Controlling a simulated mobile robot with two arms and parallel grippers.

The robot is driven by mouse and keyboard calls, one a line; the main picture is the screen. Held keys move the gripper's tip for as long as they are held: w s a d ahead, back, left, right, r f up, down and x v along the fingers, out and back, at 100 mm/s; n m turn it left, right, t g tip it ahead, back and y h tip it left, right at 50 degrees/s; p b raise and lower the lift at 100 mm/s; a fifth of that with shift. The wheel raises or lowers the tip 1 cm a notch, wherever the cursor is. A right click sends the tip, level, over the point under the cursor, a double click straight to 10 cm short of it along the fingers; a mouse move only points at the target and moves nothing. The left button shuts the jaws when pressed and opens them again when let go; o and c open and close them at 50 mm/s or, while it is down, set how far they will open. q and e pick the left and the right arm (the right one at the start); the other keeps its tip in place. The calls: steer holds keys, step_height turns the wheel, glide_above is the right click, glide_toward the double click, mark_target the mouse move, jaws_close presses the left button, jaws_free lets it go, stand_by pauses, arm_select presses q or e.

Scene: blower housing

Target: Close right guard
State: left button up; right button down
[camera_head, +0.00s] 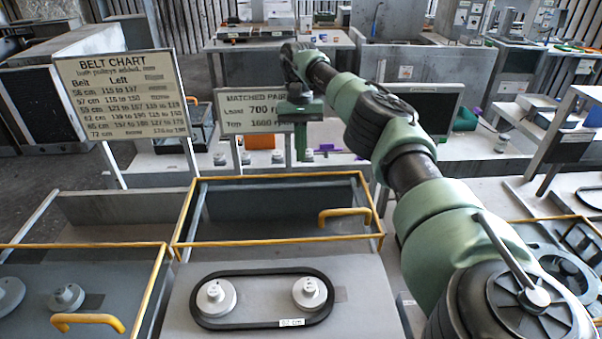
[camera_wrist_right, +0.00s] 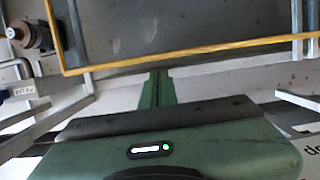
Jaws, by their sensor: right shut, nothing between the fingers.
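A yellow-framed guard (camera_head: 278,240) stands raised behind the middle housing, with a yellow handle (camera_head: 345,213) at its right side. Another yellow-framed guard (camera_head: 85,246) is over the left housing, with its handle (camera_head: 88,321) near the front. I cannot tell for certain which one is the right guard. My right gripper (camera_head: 301,155) hangs fingers down above and behind the middle guard, apart from it. Its fingers are together and empty, also in the right wrist view (camera_wrist_right: 157,88), where a yellow frame edge (camera_wrist_right: 200,56) passes beyond them. My left gripper is out of view.
A black belt (camera_head: 262,272) loops round two pulleys (camera_head: 216,296) on the middle housing. A belt chart sign (camera_head: 120,95) and a smaller sign (camera_head: 250,108) stand behind. Another yellow-edged housing (camera_head: 560,222) is at the right, partly behind my arm.

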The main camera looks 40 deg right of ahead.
mark_target(308, 233)
steer(key=p+x, duration=0.1)
steer(key=x, duration=0.4)
steer(key=shift+f+p, duration=0.25)
steer(key=shift+p, duration=0.1)
steer(key=shift+s+a, duration=0.1)
steer(key=s+a, duration=0.2)
steer(key=s+a+p, duration=0.1)
steer(key=s+a, duration=0.1)
steer(key=s, duration=0.1)
steer(key=s+a, duration=0.2)
steer(key=shift+s, duration=0.15)
steer(key=s+a, duration=0.2)
steer(key=s, duration=0.1)
steer(key=s+a+b, duration=0.1)
steer(key=s+a, duration=0.2)
steer(key=s+a+b, duration=0.1)
steer(key=s+a, duration=0.1)
steer(key=s, duration=0.1)
steer(key=shift+a, duration=0.4)
steer(key=shift+f, duration=0.1)
steer(key=shift+s, duration=0.1)
